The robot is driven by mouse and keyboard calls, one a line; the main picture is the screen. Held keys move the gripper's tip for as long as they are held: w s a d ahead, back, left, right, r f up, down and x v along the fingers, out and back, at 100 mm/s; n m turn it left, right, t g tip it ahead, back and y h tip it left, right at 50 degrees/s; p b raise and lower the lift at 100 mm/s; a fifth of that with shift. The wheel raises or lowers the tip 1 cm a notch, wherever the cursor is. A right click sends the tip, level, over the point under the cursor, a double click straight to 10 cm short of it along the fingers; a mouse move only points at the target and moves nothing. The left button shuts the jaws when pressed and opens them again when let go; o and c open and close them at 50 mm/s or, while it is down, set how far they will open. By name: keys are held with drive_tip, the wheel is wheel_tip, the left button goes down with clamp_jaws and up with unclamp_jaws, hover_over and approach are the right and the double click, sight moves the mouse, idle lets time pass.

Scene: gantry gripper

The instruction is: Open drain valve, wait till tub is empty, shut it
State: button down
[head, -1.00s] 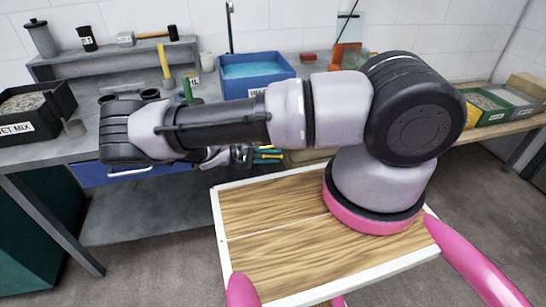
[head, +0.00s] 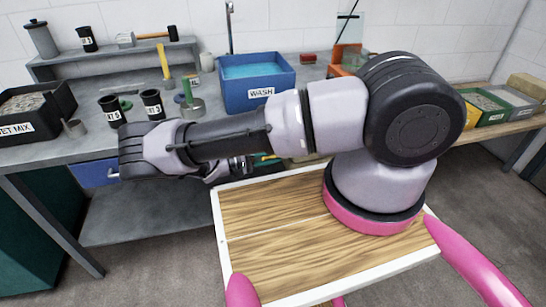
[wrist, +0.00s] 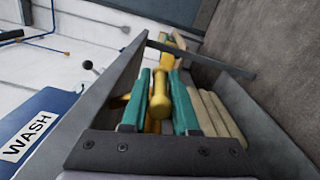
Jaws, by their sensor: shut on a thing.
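The blue WASH tub (head: 233,99) stands on the bench in the head view, with blue water (head: 255,70) in it. Its label side also shows at the left of the wrist view (wrist: 45,120). My gripper (wrist: 160,78) has teal fingers, closed around a yellow handle-like part (wrist: 158,108), which seems to be the drain valve's handle. In the head view the gripper (head: 264,158) is low by the bench front, below the tub, mostly hidden by my arm. The valve body is hidden, and I cannot tell whether the valve is open or shut.
The grey bench (head: 60,150) carries black cups (head: 152,104), a black WET MIX bin (head: 15,128) and an orange-framed stand (head: 343,58). A blue drawer (head: 95,173) is under its left part. Several tan rods (wrist: 212,115) lie close right of the fingers.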

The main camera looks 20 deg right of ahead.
drive_tip(key=c, duration=0.8)
unclamp_jaws()
drive_tip(key=shift+s, duration=0.1)
drive_tip(key=a, duration=1)
drive_tip(key=shift+w+a+f, duration=0.1)
drive_tip(key=shift+w+a, duration=0.15)
drive_tip(key=shift+a, duration=0.1)
drive_tip(key=shift+s, duration=0.1)
